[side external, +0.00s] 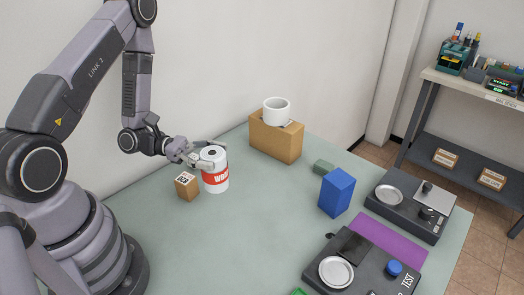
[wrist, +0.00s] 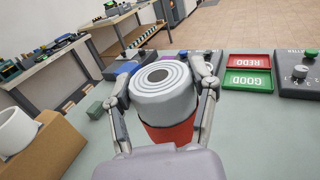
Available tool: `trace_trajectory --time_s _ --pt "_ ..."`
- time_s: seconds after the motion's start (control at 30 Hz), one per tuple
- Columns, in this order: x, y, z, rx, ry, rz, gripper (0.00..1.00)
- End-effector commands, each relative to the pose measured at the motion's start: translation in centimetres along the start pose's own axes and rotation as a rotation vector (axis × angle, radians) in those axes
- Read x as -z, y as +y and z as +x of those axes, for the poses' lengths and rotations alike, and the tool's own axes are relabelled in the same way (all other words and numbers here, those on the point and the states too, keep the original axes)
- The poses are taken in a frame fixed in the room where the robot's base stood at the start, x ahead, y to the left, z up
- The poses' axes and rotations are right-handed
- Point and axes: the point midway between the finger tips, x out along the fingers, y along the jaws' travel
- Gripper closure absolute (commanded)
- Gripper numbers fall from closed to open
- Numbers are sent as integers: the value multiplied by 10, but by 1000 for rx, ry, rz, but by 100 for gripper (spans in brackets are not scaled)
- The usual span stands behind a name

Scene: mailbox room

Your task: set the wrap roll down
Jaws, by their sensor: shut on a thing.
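The wrap roll (side external: 215,178) is a white cylinder with a red band and white lettering, upright at the back left of the table in the side view. My gripper (side external: 210,155) is shut on its upper part, one finger on each side. In the wrist view the roll (wrist: 165,95) shows its ringed top with a dark centre hole, between the two fingers of my gripper (wrist: 163,88). The roll's base looks at or very near the tabletop (side external: 245,220); I cannot tell whether it touches.
A small cardboard box (side external: 187,186) stands close left of the roll. A larger brown box (side external: 276,139) with a white mug (side external: 276,110) on it is behind. A blue block (side external: 337,192), green block (side external: 323,167) and purple mat (side external: 378,240) are to the right. The table's middle is clear.

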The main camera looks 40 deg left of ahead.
Motion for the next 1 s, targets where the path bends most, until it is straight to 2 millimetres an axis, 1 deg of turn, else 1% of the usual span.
trace_trajectory --time_s 0.07,0.13,0.37,0.43,0.5,0.6,0.7,0.87,0.9,1.0 --pt "1 5 -2 -4 2 2 67" --pt "6 13 3 -1 3 5 67" --pt "32 59 39 1 1 6 67" --pt "40 74 50 0 1 6 67" --pt "56 83 57 -2 2 1 67" --pt "74 95 66 -3 1 2 67" --pt "86 104 72 -4 1 2 67" --pt "96 110 77 -4 1 1 67" --pt "100 113 79 -4 1 2 67" --pt "117 112 78 -5 2 -2 67"
